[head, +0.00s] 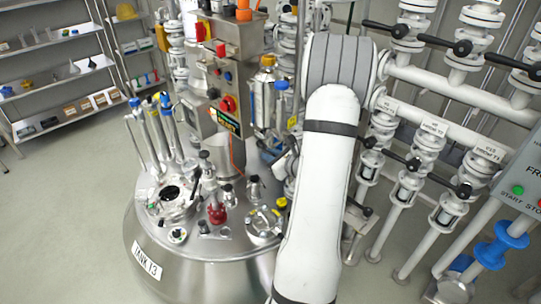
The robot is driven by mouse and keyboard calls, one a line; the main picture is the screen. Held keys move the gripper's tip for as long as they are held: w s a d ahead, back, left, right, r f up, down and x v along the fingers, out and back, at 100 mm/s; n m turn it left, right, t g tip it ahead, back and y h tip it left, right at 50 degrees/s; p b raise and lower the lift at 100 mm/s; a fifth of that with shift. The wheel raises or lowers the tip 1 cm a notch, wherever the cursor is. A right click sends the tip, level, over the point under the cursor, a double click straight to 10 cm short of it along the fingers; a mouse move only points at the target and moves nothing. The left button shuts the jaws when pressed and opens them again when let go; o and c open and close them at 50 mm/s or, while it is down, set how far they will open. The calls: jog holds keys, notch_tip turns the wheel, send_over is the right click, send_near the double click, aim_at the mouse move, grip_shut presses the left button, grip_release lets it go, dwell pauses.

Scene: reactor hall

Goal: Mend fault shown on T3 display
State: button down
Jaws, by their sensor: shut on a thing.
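The steel tank (200,268) labelled "TANK T3" (147,259) stands at left centre. Above its lid, a grey control box (236,38) carries red and blue buttons and a red knob. A small dark display (225,121) with coloured text is tilted below it; I cannot read the text. The lid carries several fittings, among them a red-based valve (217,212), a round port (170,193) and a gauge (178,235). My white arm crosses the middle and hides the tank's right side. My gripper's fingers do not show; they seem hidden behind the arm.
White pipes with black-handled valves (462,48) fill the right. A grey panel (521,180) with start and stop buttons and a blue valve (500,246) stand at lower right. Shelves (62,75) line the back left. The floor at left is clear.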

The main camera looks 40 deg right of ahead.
jog(key=c, duration=1.4)
grip_release()
jog(key=shift+w, duration=0.2)
jog(key=shift+c, duration=0.2)
jog(key=shift+s, duration=0.1)
jog(key=shift+s, duration=0.1)
jog(key=shift+s+d+r, duration=0.1)
jog(key=shift+s, duration=0.2)
jog(key=b+v, duration=0.1)
jog(key=v, duration=0.6)
